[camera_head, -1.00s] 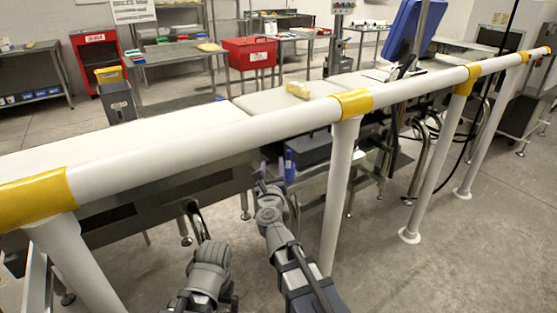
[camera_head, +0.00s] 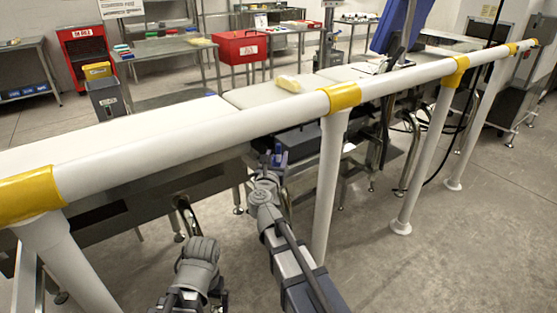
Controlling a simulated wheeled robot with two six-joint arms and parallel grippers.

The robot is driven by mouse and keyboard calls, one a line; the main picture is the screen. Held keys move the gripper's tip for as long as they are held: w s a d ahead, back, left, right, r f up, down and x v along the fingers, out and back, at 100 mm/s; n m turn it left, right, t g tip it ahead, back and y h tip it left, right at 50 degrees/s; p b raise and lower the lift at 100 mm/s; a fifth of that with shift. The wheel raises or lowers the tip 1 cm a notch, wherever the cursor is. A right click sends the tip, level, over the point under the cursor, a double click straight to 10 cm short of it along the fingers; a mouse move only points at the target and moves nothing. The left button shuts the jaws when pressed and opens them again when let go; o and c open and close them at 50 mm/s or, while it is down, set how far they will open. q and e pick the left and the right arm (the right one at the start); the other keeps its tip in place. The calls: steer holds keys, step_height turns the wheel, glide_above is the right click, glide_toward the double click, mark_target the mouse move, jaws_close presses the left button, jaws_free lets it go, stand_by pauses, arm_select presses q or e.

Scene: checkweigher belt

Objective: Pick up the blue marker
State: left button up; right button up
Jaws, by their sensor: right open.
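A small upright blue item (camera_head: 280,155) shows just beyond the white rail, beside the tip of my right gripper. It may be the blue marker, but it is too small to be sure. My right gripper (camera_head: 268,160) is open, close to the left of the blue item. The fingers are small and partly against a dark background, so I cannot tell if they touch it. My left arm shows at the bottom, but its gripper cannot be made out.
A white rail (camera_head: 200,131) with yellow joints crosses in front, on white posts (camera_head: 327,190). Behind it are the pale belt (camera_head: 130,128) and a yellowish pack (camera_head: 290,84). A red box (camera_head: 242,48) stands on a table further back. Grey floor is open at the right.

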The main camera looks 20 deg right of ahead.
mark_target(278, 153)
steer(key=x, duration=0.4)
steer(key=shift+w+f, duration=0.15)
steer(key=shift+f, duration=0.2)
jaws_close()
